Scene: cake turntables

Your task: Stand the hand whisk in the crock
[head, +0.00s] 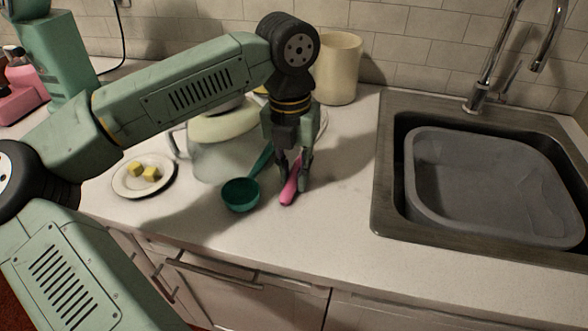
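A pink handle (289,193), which looks like the hand whisk's, lies on the white counter right of the green scoop. Its far end is hidden behind my gripper, so I cannot see any wires. My gripper (295,177) points down over the handle, with a finger on each side of it. I cannot tell whether the fingers press on it. The crock looks to be the tall cream cylinder (338,72) at the back by the tiled wall, behind my arm's wrist. Its left edge is partly covered by my arm.
A green scoop (241,194) lies just left of the handle. A white plate with yellow cubes (144,172) and a clear jug (207,163) are farther left. A sink with a grey basin (490,190) is at right. Counter between handle and sink is clear.

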